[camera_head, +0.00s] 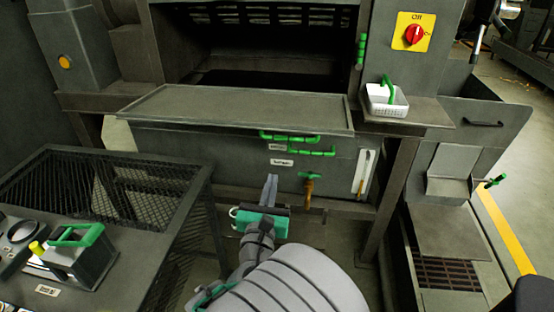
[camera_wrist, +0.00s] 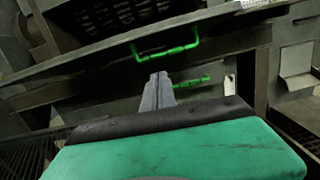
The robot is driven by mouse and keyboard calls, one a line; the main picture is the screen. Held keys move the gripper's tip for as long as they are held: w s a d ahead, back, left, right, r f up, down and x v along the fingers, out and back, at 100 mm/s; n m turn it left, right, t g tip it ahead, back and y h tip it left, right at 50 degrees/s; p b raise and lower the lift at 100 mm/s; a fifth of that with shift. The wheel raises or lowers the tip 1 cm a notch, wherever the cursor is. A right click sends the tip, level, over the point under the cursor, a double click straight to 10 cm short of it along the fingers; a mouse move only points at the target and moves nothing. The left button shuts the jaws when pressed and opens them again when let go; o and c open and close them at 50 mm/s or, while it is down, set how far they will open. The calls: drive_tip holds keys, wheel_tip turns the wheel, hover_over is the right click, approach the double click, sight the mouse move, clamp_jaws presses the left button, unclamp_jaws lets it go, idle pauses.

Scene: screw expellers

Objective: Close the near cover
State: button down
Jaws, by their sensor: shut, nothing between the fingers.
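The near cover (camera_head: 235,108) is a grey flat panel lowered open, lying about level in front of the dark opening of the machine. A green handle (camera_head: 289,137) sits on its front edge, right of the middle. In the wrist view the cover (camera_wrist: 90,58) crosses the picture at a slant, with its green handle (camera_wrist: 166,48) above my fingertips. My gripper (camera_head: 269,183) is shut and empty, below and a little left of the handle, apart from it in the head view. It also shows in the wrist view (camera_wrist: 159,76), fingers pointing up toward the handle.
A second green handle (camera_head: 312,152) is on the tank front below the cover. A mesh-topped cart (camera_head: 130,187) blocks the left side.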

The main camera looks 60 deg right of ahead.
drive_tip(key=w+d+r+p, duration=0.4)
drive_tip(key=d+r, duration=0.1)
drive_tip(key=d, duration=0.4)
drive_tip(key=shift+d+r+n+p, duration=0.15)
drive_tip(key=shift+r+n+p, duration=0.15)
drive_tip(key=shift+r, duration=0.05)
drive_tip(key=shift+w+r, duration=0.1)
drive_tip(key=shift+r, duration=0.05)
